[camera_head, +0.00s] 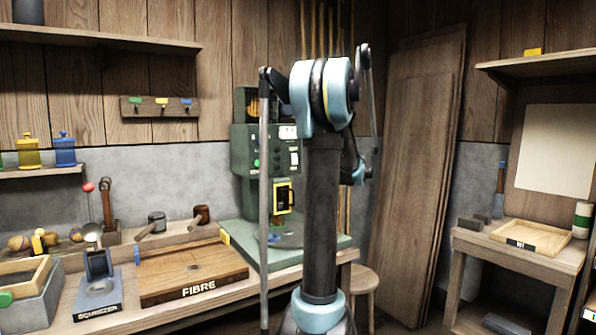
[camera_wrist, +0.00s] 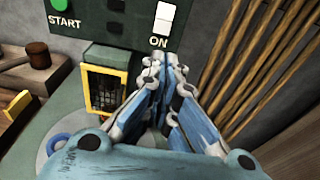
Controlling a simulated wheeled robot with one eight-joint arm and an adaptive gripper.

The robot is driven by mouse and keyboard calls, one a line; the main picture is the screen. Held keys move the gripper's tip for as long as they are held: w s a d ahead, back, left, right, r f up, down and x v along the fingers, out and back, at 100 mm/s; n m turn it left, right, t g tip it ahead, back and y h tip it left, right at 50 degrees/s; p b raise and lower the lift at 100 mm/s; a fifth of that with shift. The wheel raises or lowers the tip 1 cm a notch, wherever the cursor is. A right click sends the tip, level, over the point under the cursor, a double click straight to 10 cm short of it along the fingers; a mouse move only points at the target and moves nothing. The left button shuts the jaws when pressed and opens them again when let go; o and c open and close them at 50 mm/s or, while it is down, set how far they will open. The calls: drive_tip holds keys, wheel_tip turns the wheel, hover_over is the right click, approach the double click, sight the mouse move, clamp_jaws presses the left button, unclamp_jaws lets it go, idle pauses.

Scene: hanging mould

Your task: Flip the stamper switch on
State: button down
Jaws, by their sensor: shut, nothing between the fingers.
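The stamper is a green machine (camera_head: 250,150) standing on the bench, partly hidden behind my arm in the head view. In the wrist view its dark green panel (camera_wrist: 108,22) carries a white rocker switch (camera_wrist: 163,18) with the word ON under it. Which way the switch is tipped I cannot tell. A green START button (camera_wrist: 59,5) is to its left. My gripper (camera_wrist: 172,60) is shut and empty, its tips just below the ON label in the wrist view. Whether they touch the panel I cannot tell. In the head view the fingers are hidden.
A yellow-framed window (camera_wrist: 105,90) is on the machine just left of my fingers. Several wooden poles (camera_wrist: 265,70) lean at the right. A FIBRE tray (camera_head: 190,270) and a squeezer (camera_head: 97,285) are on the bench, with a stool (camera_head: 362,280) to the right.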

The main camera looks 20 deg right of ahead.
approach(294, 167)
drive_tip(key=x, duration=0.5)
drive_tip(key=shift+w+a+r, duration=0.1)
drive_tip(key=shift+w+a, duration=0.05)
drive_tip(key=shift+a, duration=0.05)
idle(0.3)
drive_tip(key=shift+w+a, duration=0.1)
drive_tip(key=shift+w, duration=0.25)
drive_tip(key=shift+s, duration=0.1)
drive_tip(key=s+d+f, duration=0.2)
drive_tip(key=s+d, duration=0.2)
drive_tip(key=s, duration=0.9)
drive_tip(key=shift+d, duration=0.2)
drive_tip(key=shift+a, duration=0.1)
